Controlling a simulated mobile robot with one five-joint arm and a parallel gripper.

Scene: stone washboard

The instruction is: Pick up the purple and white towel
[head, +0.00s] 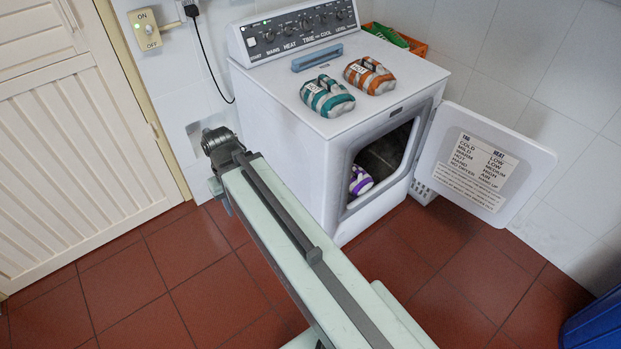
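The purple and white towel (360,181) lies inside the open drum of the white dryer (290,130). Only part of it shows, near the left side of the round-cornered opening; the rest is hidden by the dryer's front. My arm reaches from the bottom of the head view up to a dark joint left of the dryer. I see no gripper fingers; the gripper seems hidden behind or below the arm link.
The dryer door (482,165) stands wide open to the right. A teal-striped towel (327,96), an orange-striped towel (369,75) and a blue bar-shaped object (317,57) lie on top. A blue bin (595,325) stands lower right.

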